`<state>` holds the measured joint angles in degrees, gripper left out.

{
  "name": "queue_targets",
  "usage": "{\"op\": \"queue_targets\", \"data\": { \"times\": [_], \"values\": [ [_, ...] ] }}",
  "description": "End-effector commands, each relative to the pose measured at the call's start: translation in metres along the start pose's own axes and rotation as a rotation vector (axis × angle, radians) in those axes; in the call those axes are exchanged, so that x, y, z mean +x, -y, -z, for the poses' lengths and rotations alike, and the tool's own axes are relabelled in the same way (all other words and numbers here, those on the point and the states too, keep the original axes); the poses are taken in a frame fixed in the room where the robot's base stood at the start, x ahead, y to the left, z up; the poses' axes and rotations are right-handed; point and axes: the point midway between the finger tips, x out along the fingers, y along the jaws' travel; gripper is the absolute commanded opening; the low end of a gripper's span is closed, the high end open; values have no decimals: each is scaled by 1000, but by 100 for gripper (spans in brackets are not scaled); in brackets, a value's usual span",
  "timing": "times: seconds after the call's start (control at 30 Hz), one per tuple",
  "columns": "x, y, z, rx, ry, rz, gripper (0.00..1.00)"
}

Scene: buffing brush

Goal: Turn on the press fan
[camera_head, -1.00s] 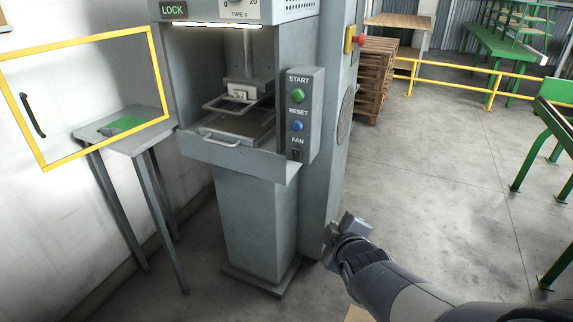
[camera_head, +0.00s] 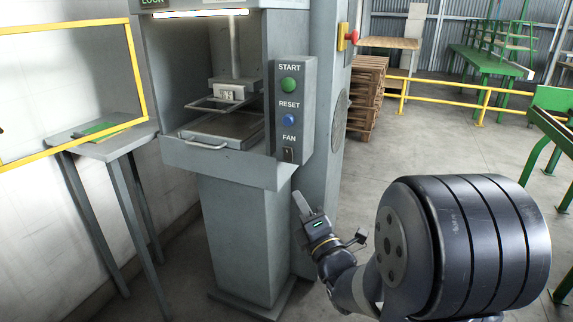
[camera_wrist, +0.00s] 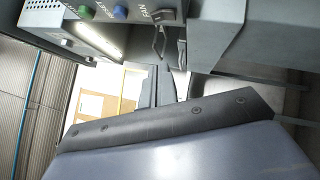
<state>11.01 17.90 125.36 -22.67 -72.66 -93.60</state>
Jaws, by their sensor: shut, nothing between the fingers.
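The press (camera_head: 240,215) is a grey cabinet with a control box (camera_head: 294,108) on its right side. The box carries a green START button (camera_head: 289,85), a blue RESET button (camera_head: 289,119) and, lowest, a small dark FAN switch (camera_head: 288,154). My gripper (camera_head: 298,198) is below and slightly right of the FAN switch, apart from it in the picture, with its fingers pointing up toward the box. It is shut and empty. In the wrist view the FAN switch (camera_wrist: 165,15) shows at the top, beyond the dark fingers (camera_wrist: 160,80). The switch position is too small to tell.
A yellow-framed guard panel (camera_head: 138,70) and a small grey table (camera_head: 95,145) stand left of the press. A red emergency button (camera_head: 352,36) is on the press's right side. Stacked pallets (camera_head: 366,95) stand behind.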

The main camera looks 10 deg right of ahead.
Motion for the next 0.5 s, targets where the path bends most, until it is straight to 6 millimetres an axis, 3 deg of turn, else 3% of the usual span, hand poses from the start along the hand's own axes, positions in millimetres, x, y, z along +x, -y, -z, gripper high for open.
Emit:
{"op": "queue_targets", "data": {
  "times": [0.33,0.5],
  "values": [
    [2,-1,0,0,0,-1,0],
    [20,-2,0,0,-3,-2,0]
  ]
}}
